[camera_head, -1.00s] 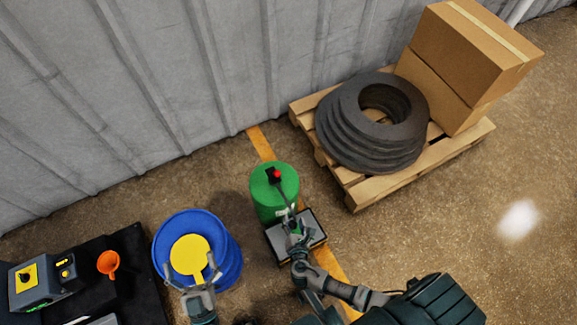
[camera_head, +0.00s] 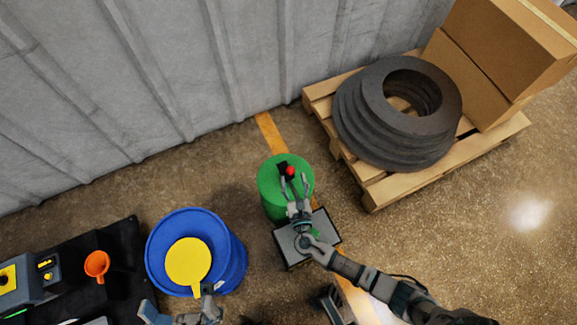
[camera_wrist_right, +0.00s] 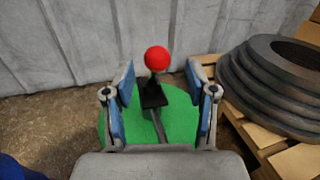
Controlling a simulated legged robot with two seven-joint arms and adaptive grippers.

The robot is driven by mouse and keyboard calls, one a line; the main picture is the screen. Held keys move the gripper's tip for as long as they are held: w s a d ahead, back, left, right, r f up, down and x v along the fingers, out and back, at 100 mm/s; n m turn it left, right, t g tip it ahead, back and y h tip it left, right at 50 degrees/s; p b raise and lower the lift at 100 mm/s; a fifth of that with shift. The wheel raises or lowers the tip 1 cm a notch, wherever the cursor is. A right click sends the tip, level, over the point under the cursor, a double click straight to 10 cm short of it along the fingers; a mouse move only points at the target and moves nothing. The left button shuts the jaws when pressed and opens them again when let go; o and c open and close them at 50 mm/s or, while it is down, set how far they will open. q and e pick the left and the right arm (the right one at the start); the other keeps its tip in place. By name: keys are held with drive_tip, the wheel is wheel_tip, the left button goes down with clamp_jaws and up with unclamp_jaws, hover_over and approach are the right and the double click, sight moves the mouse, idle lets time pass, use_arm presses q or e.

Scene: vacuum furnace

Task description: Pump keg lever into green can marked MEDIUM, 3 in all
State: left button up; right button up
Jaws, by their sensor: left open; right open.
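The green keg (camera_head: 268,194) stands on the floor. Its dark lever has a red ball knob (camera_head: 291,171) on top. In the right wrist view the knob (camera_wrist_right: 158,59) stands between the open fingers of my right gripper (camera_wrist_right: 160,82), with a gap on each side. In the head view my right gripper (camera_head: 295,183) is over the keg top. My left gripper (camera_head: 181,312) is open at the bottom edge, in front of the yellow paddle-shaped piece (camera_head: 187,260) on the blue drum. I cannot make out a MEDIUM mark; a small green patch (camera_head: 315,233) shows beside my right gripper.
A grey platform (camera_head: 290,255) stands in front of the keg. The blue drum (camera_head: 232,265) is to its left, then a black table with an orange funnel (camera_head: 97,263). A pallet (camera_head: 377,190) with black rings (camera_head: 375,125) and boxes (camera_head: 475,75) stands right. A corrugated wall is behind.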

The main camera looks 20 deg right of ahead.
sight(290, 169)
drive_tip(key=x, duration=0.1)
drive_tip(key=b+x, duration=0.1)
drive_tip(key=x, duration=0.1)
drive_tip(key=shift+w+a+f, duration=0.15)
drive_tip(key=shift+w, duration=0.6)
drive_tip(key=shift+d, duration=0.2)
clamp_jaws()
